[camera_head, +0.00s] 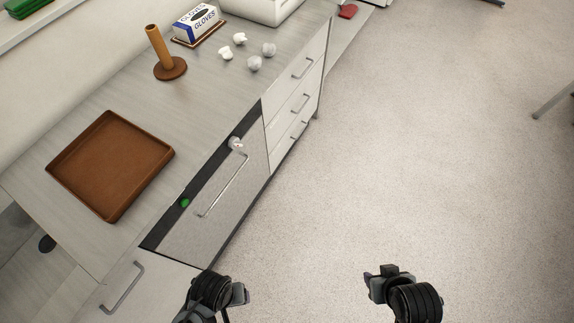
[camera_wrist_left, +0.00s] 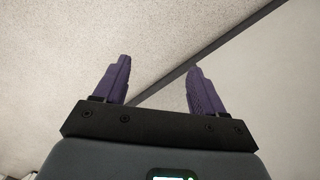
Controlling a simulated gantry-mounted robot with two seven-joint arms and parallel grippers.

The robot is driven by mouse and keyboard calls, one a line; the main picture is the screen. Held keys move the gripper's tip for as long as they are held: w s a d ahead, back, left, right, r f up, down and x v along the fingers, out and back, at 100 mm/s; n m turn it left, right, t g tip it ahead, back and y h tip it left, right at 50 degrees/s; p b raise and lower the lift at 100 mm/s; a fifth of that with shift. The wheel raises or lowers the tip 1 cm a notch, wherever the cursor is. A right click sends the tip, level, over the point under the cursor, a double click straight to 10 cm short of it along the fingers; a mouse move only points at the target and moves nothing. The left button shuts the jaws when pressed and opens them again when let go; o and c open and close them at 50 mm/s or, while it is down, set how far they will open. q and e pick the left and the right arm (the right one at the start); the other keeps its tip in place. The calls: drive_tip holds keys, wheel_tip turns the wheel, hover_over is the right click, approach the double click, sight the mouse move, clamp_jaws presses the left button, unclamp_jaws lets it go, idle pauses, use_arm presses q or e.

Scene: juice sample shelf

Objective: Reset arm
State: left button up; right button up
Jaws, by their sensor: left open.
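My left gripper (camera_wrist_left: 155,82) shows in the left wrist view with its two purple fingers apart and nothing between them. In the head view, my left arm's end (camera_head: 215,295) is at the bottom, in front of the counter's lower cabinet. My right arm's end (camera_head: 390,285) is at the bottom right, over the bare floor. Its fingers are mostly hidden, with only a small purple bit showing, so I cannot tell whether they are open. Neither arm touches anything that I can see.
A grey counter (camera_head: 205,105) runs along the left. On it are a brown tray (camera_head: 112,205), a brown upright post on a round base (camera_head: 170,68), a glove box (camera_head: 198,22) and several crumpled white pieces (camera_head: 254,63).

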use_arm(q)
drive_tip(key=w+a+r+m+t, duration=0.55)
drive_tip(key=w+r, duration=0.25)
drive_tip(key=r, duration=0.2)
wheel_tip(320, 180, up, 37)
drive_tip(key=p, duration=3.8)
wheel_tip(320, 180, down, 75)
drive_tip(key=b, duration=7.5)
drive_tip(key=shift+a+r+g, duration=0.2)
drive_tip(key=shift+a+g, duration=0.15)
drive_tip(key=shift+g, duration=0.1)
drive_tip(key=shift+r+n, duration=0.1)
drive_tip(key=shift+n, duration=0.15)
drive_tip(key=shift+c, duration=0.3)
